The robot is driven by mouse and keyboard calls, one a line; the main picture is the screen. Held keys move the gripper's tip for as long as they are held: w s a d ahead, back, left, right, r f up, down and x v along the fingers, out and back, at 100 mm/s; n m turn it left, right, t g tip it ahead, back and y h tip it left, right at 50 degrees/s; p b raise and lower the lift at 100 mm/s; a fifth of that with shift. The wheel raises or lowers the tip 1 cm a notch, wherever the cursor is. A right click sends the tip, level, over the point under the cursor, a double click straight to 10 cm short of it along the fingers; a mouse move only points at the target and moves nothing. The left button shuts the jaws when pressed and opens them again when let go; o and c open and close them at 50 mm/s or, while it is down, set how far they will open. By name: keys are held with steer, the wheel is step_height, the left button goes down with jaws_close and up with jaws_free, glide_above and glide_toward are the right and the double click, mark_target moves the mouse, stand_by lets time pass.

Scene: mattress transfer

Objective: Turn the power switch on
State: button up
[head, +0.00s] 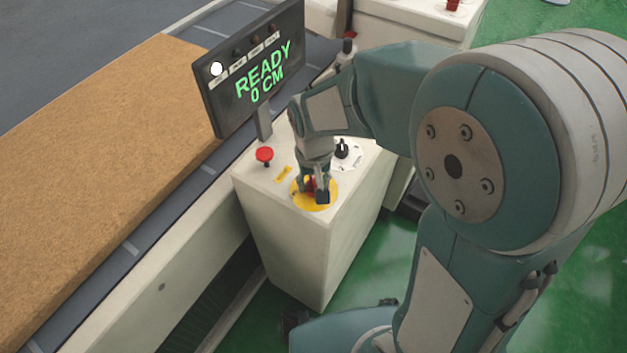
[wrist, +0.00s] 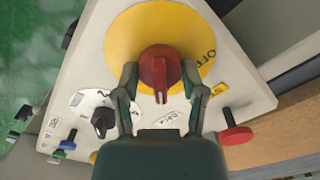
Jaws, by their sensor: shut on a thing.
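The power switch is a red rotary knob (wrist: 160,72) on a round yellow plate (wrist: 190,35) on top of the control box (head: 290,235). An "OFF" label shows on the plate's right side in the wrist view. My gripper (head: 314,190) points down at the plate in the head view. In the wrist view its two fingers (wrist: 160,80) are closed on either side of the red knob. In the head view the fingers hide most of the knob. The display (head: 252,68) reads "READY 0 CM" with one white lamp lit.
A red mushroom button (head: 264,155) stands left of the yellow plate in the head view. A black selector knob (head: 342,148) on a white dial is behind my gripper. A brown mattress (head: 100,170) lies on the conveyor at left. Green floor is at right.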

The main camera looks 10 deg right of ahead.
mark_target(313, 181)
steer(key=o, duration=1.2)
steer(key=shift+s+f, duration=0.1)
steer(key=shift+s, duration=0.05)
steer(key=shift+c, duration=0.2)
steer(key=shift+r, duration=0.35)
step_height(313, 181, up, 11)
steer(key=shift+r, duration=0.15)
steer(key=s+d+r+t, duration=0.2)
steer(key=s+d, duration=0.3)
steer(key=s, duration=0.1)
steer(key=s+d+r+m+t, duration=0.1)
steer(key=s+d+r+t, duration=0.1)
steer(key=s+d, duration=0.3)
steer(key=shift+s+d+t, duration=0.35)
steer(key=shift+s+t, duration=0.35)
steer(key=shift+t, duration=0.1)
